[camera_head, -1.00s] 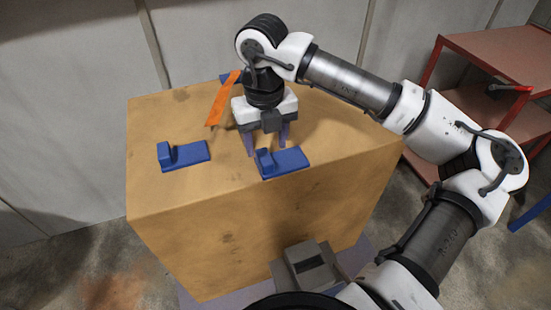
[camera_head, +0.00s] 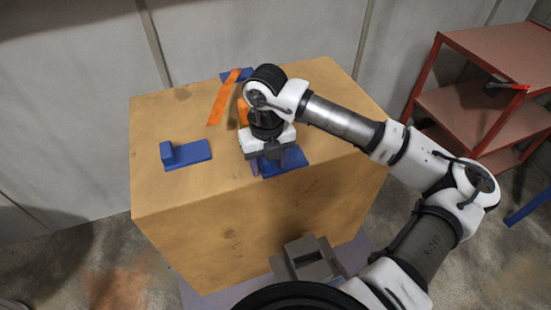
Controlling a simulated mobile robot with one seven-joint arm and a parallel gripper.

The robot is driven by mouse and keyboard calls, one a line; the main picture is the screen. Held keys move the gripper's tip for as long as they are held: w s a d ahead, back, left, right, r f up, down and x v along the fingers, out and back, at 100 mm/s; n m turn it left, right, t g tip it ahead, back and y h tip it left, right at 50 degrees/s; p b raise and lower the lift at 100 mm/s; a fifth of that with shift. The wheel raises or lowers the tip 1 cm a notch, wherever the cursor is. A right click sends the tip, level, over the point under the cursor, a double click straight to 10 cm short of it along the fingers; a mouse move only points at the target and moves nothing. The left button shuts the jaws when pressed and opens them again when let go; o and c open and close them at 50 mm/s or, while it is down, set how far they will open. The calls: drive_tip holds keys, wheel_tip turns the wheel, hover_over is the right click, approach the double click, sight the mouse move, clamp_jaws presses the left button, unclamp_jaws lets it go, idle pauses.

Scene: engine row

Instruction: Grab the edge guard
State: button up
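Three blue L-shaped pieces that look like edge guards are on the wooden crate. The edge guard under my gripper (camera_head: 284,163) lies near the crate's front edge, its upright part mostly hidden by my gripper. My gripper (camera_head: 268,165) is low over this guard, pointing down, with its fingers apart on either side of the upright part. Contact with the guard cannot be made out. A second blue edge guard (camera_head: 190,154) lies to the left, clear of my gripper. A third (camera_head: 236,74) is at the crate's back edge.
The wooden crate (camera_head: 165,195) fills the middle. An orange strap (camera_head: 222,98) runs from the back guard over its top. Another orange thing (camera_head: 243,112) shows beside my wrist, partly hidden. A red shelf cart (camera_head: 490,105) stands at the right. The crate top's right side is clear.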

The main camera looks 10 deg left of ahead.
drive_tip(key=c, duration=0.9)
drive_tip(key=shift+c, duration=0.2)
